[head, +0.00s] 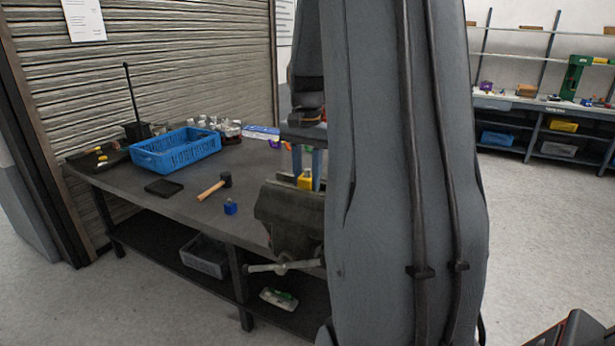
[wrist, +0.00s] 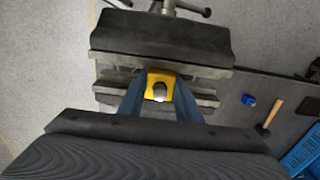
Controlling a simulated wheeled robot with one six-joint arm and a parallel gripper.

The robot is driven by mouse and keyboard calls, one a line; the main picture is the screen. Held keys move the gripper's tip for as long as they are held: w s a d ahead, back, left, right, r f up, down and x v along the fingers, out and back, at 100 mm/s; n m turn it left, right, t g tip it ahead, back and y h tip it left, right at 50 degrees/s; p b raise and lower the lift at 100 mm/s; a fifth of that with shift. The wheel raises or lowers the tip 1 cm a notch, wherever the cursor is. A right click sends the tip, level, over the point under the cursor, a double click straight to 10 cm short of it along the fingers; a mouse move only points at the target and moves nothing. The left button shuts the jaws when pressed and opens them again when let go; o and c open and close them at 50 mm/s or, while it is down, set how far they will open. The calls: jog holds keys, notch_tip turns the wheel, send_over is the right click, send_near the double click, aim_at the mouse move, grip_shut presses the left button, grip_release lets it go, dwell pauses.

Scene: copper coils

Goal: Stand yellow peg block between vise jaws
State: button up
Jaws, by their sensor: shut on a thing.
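The yellow peg block (head: 304,181) is upright, with a pale round peg on top. In the wrist view the block (wrist: 152,93) sits between the two blue fingertips of my gripper (wrist: 160,97). My gripper (head: 306,172) is shut on it and points down at the vise (head: 280,213). In the wrist view the block lies over the gap between the vise's jaws (wrist: 155,65). In the head view its lower edge meets the top of the near jaw. I cannot tell how deep it sits or whether it touches the jaws. My arm hides the vise's right side.
On the workbench (head: 185,205) are a blue crate (head: 178,150), a hammer (head: 213,187), a small blue block (head: 230,207) and a black pad (head: 164,188). Bottles (head: 228,128) stand behind. The vise handle (head: 283,267) sticks out at the bench's front. The bench is clear around the blue block.

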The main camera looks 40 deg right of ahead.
jog(key=o, duration=1.3)
jog(key=shift+r+p, duration=3.2)
jog(key=shift+r, duration=0.85)
